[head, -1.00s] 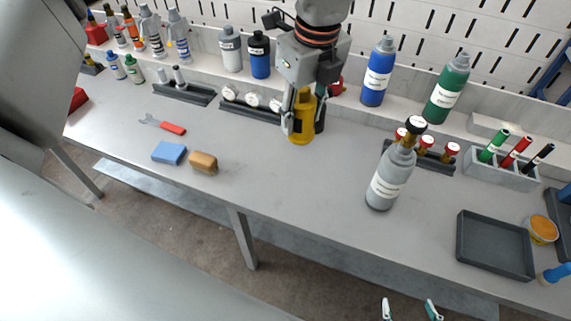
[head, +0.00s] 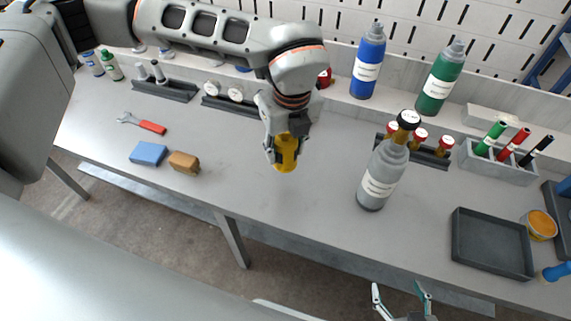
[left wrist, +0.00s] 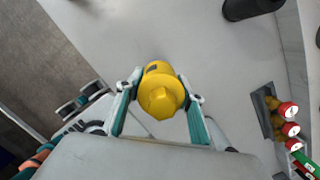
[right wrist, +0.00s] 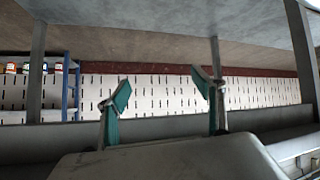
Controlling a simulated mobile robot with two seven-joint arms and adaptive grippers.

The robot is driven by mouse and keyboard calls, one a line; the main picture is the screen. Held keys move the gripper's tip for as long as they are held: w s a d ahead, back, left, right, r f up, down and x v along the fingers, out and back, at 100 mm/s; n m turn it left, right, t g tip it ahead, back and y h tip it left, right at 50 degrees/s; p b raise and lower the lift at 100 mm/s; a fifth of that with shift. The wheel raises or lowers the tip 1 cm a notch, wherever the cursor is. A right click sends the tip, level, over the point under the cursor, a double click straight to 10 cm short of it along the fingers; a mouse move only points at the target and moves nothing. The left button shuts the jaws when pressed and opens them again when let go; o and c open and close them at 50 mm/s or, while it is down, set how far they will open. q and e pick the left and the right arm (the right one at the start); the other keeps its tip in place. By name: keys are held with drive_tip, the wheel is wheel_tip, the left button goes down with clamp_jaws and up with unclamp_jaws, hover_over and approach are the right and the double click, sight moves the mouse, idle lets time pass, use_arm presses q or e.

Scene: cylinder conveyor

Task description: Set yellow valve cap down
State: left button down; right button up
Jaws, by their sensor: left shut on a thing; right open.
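The yellow valve cap (head: 287,158) is between the fingers of my left gripper (head: 284,148), above the middle of the grey table (head: 250,185). I cannot tell whether its lower end touches the tabletop. In the left wrist view the cap (left wrist: 160,90) sits between both fingertips of my left gripper (left wrist: 160,88), its domed end and flange in sight. The fingers hide part of its sides. My right gripper (head: 398,292) is open and empty, off the table's front edge. The right wrist view shows its spread fingers (right wrist: 162,88) with nothing between them.
A grey bottle (head: 381,180) with a dark top stands to the right of the cap. A dark tray (head: 458,245) is at the right. Tabletop around the cap is clear.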

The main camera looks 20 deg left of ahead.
use_arm(q)
drive_tip(key=shift+f, duration=1.45)
wheel_tip(320, 180, down, 3)
drive_tip(key=shift+f, duration=0.2)
use_arm(e)
drive_tip(key=shift+w+d, duration=0.15)
drive_tip(key=shift+w, duration=0.25)
use_arm(q)
drive_tip(key=shift+b, duration=0.3)
drive_tip(key=c, duration=1.3)
unclamp_jaws()
drive_tip(key=shift+f, duration=0.15)
use_arm(e)
drive_tip(key=shift+s+f, duration=0.2)
drive_tip(key=shift+s, duration=0.2)
